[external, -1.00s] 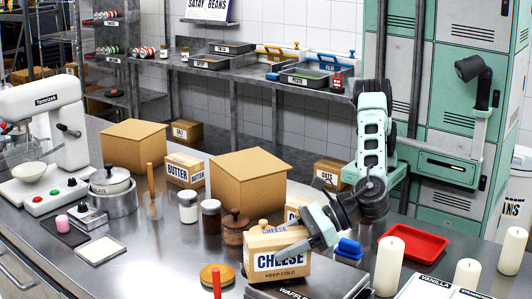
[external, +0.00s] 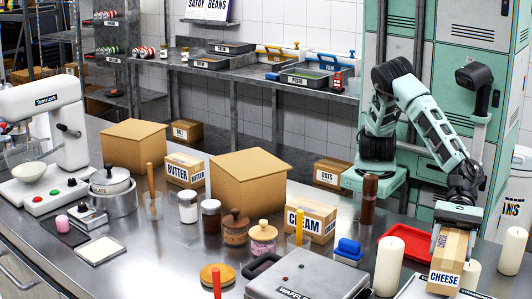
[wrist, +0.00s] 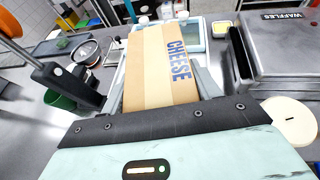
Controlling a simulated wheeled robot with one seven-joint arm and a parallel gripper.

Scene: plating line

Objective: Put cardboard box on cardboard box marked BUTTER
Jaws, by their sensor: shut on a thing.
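A cardboard box marked BUTTER (external: 184,171) stands upright on the steel counter, left of the middle, with nothing on top. A large plain cardboard box (external: 248,183) stands to its right, and another plain cardboard box (external: 135,148) to its left. My gripper (external: 456,226) is at the far right of the counter, far from the BUTTER box. It is shut on a cardboard box marked CHEESE (external: 446,275), whose lettering also shows in the wrist view (wrist: 160,65) between the two fingers. Whether this box touches anything underneath is unclear.
White candles (external: 389,266) stand beside the held box, and a red tray (external: 405,247) lies behind it. A CREAM box (external: 310,222), lidded jars (external: 263,238) and a waffle maker (external: 300,278) fill the middle. A pot (external: 112,190) and jars (external: 188,207) stand near the BUTTER box.

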